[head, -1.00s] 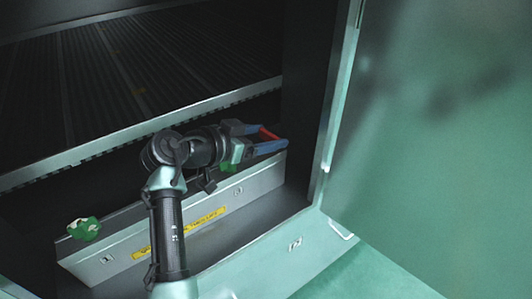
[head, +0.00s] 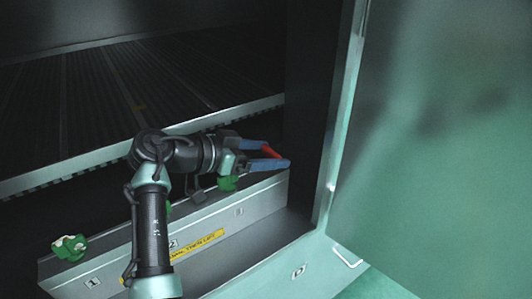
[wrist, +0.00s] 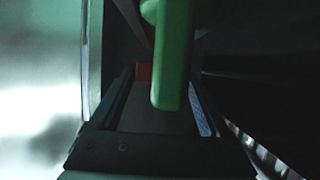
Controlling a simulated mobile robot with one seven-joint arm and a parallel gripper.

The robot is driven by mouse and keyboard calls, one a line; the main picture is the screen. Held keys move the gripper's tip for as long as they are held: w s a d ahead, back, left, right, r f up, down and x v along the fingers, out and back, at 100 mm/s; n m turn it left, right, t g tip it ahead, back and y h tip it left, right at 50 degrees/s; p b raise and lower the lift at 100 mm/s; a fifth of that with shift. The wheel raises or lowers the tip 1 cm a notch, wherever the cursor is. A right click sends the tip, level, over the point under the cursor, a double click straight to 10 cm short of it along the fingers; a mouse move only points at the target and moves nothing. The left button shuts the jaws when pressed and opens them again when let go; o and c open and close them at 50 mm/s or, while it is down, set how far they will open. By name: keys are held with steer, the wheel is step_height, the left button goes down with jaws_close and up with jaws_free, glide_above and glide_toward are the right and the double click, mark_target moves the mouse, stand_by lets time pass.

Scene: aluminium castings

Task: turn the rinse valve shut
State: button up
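Green valve handles sit along the metal trough inside the cabinet. One green handle (head: 70,247) is at the left end near label 1. Another green handle (head: 227,183) is just under my gripper (head: 274,157), near label 3. My gripper's two blue fingers are spread apart and point right. In the wrist view a green bar (wrist: 172,60) stands upright between the fingers and hides part of the gap. A red piece (head: 270,153) spans the gap near the fingertips; I cannot tell whether it touches them. It also shows behind the green bar (wrist: 144,72). Which handle is the rinse valve is not readable.
The trough front (head: 258,208) bears number labels and a yellow label (head: 197,244). A ribbed dark rack (head: 120,90) lies behind, with a metal edge. The cabinet's right post (head: 338,130) and the large green open door (head: 450,130) bound the right side.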

steer(key=shift+o, duration=1.1)
step_height(320, 180, up, 10)
